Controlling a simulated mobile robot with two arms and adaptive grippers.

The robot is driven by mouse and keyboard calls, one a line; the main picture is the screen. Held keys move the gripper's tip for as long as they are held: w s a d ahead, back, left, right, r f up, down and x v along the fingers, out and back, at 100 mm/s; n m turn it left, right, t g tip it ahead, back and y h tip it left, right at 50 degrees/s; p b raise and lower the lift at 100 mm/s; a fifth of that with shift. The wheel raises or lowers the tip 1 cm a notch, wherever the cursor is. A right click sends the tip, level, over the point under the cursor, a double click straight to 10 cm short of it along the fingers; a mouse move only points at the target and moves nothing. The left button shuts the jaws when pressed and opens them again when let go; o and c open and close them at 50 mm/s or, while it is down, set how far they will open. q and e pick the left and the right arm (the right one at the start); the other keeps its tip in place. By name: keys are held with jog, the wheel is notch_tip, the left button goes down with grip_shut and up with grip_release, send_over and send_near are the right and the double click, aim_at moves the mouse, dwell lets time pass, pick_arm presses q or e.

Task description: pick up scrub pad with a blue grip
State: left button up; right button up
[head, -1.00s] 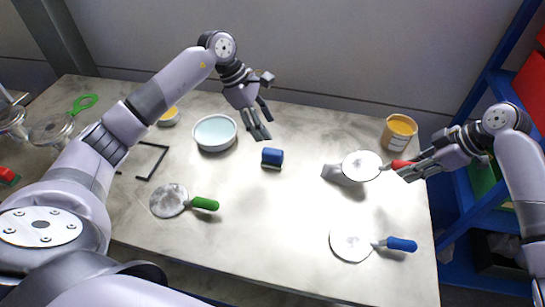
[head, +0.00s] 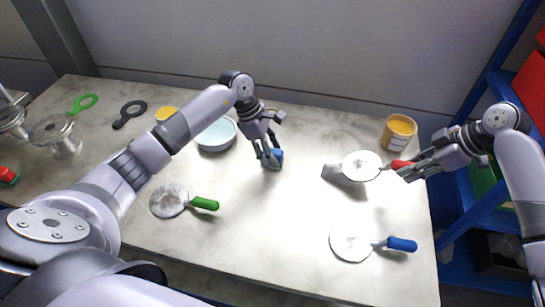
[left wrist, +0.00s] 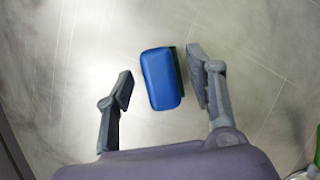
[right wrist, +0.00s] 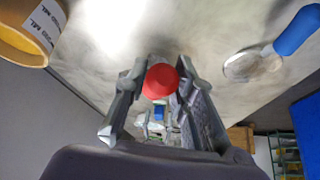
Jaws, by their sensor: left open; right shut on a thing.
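The scrub pad with a blue grip (head: 278,156) sits on the table near its middle, partly hidden by my left gripper in the head view. In the left wrist view the blue grip (left wrist: 162,78) lies between the fingertips, nearer the right finger. My left gripper (head: 270,160) is open around the pad, with a gap on the left side; it also shows in the left wrist view (left wrist: 158,70). My right gripper (head: 405,166) is shut on the red handle (right wrist: 161,81) of a round flat disc tool (head: 362,165), held above the table.
A green-handled disc tool (head: 170,200) and a blue-handled one (head: 350,243) lie toward the front. A pale blue bowl (head: 216,136) stands just left of my left gripper. A yellow tin (head: 398,132) stands at the back right. Glass flanged vessels (head: 55,132) stand far left.

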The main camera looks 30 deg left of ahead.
aim_at(273, 150)
pick_arm(q)
jog(key=shift+d+f, duration=0.15)
jog(key=shift+f, duration=0.15)
jog(key=shift+c, duration=0.2)
grip_shut()
jog(key=shift+r, duration=0.15)
notch_tip(273, 150, up, 10)
jog(key=shift+f, duration=0.1)
dwell(0.5)
